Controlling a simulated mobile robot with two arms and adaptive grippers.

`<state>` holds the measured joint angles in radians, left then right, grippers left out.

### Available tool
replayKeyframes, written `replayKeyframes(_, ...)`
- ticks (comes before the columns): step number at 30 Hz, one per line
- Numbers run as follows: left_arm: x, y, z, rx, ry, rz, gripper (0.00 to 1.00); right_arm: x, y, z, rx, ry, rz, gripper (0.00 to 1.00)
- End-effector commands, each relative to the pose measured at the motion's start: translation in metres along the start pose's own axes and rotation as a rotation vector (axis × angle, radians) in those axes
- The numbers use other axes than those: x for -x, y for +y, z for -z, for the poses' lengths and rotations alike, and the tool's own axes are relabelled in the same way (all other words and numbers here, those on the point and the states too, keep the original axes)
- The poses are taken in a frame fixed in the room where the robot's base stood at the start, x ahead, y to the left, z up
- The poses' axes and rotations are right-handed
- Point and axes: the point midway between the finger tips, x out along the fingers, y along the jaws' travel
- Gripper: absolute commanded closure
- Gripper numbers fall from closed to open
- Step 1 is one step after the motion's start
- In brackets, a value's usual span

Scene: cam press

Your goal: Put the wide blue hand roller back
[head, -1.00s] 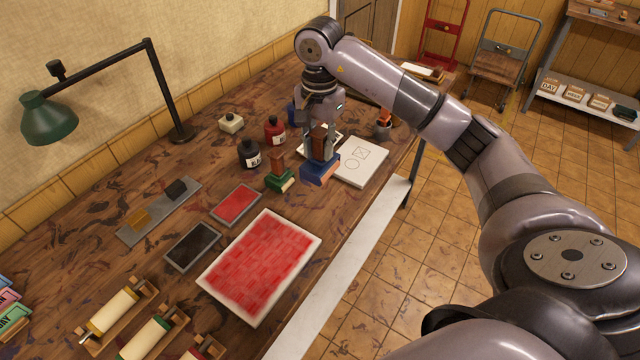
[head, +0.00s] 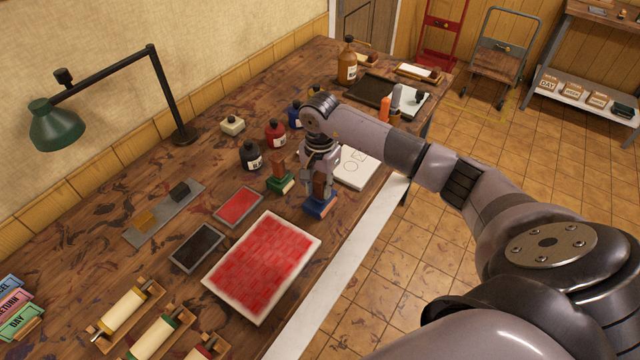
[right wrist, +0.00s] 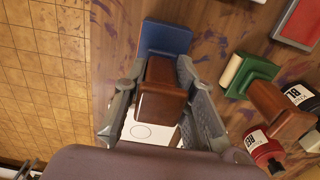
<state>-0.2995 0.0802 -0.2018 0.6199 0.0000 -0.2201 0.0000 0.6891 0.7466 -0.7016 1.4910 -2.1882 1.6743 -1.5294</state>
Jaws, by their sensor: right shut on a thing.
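The wide blue hand roller (head: 320,207) has a blue body and an upright brown wooden handle. My right gripper (head: 318,184) is shut on that handle, with the blue body below the fingers near the bench's front edge. In the right wrist view the handle (right wrist: 162,88) sits between both fingers of the gripper (right wrist: 162,100), and the blue body (right wrist: 165,38) shows beyond it. I cannot tell whether the roller touches the bench. My left gripper is not in view.
A smaller green hand roller (head: 280,182) stands just left of the blue one. The red inked slab (head: 262,268) lies in front, a white printed sheet (head: 354,168) behind. Ink bottles (head: 252,157) stand at the left. A pale strip (head: 345,265) runs along the bench front.

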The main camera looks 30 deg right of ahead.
Motion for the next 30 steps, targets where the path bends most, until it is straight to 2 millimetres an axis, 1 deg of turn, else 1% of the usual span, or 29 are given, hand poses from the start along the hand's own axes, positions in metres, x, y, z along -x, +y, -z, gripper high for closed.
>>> replayKeyframes(5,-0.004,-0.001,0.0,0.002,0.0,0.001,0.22,-0.003,0.0,0.0,0.0,0.001,0.002,1.0)
replayKeyframes(6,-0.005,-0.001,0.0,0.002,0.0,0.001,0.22,-0.004,0.0,0.0,0.0,0.001,0.0,0.75)
replayKeyframes(15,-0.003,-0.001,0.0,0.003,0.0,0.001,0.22,-0.002,0.0,0.0,0.0,0.0,-0.001,0.55)
replayKeyframes(23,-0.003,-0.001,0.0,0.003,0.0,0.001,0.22,-0.002,0.0,0.0,0.0,0.0,-0.001,0.55)
replayKeyframes(26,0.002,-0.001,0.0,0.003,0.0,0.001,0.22,0.002,0.0,0.0,0.0,-0.001,0.0,0.55)
replayKeyframes(28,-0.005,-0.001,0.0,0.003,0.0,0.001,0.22,0.006,-0.001,0.001,0.001,0.002,0.004,0.55)
replayKeyframes(30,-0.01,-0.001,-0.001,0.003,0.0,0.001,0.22,0.016,-0.001,0.001,0.001,0.003,0.004,0.55)
